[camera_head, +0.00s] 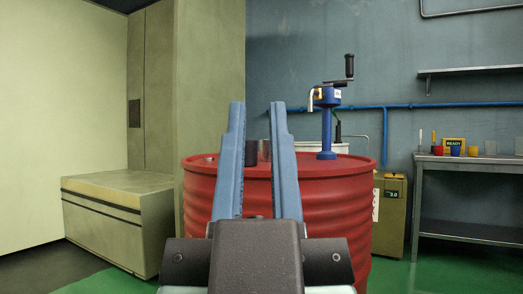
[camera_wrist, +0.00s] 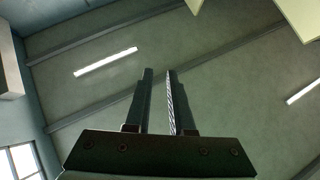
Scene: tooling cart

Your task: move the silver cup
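A silver-grey cup-like thing (camera_head: 264,150) stands on top of the red drum (camera_head: 330,200), beside a dark cylinder (camera_head: 251,154). My right finger partly hides it, so its shape is hard to tell. My gripper (camera_head: 257,104) is in front of the drum in the head view, its two long blue-grey fingers apart. The cup shows through the gap, beyond the fingers. In the wrist view my gripper (camera_wrist: 160,70) is open with nothing between its fingers, facing the ceiling. The cup does not show there.
A blue hand pump (camera_head: 327,125) rises from the drum's right side. A metal bench (camera_head: 470,158) at the right bears several small cups and a yellow READY sign (camera_head: 454,142). A beige box (camera_head: 115,215) stands at the left. Green floor is clear at right.

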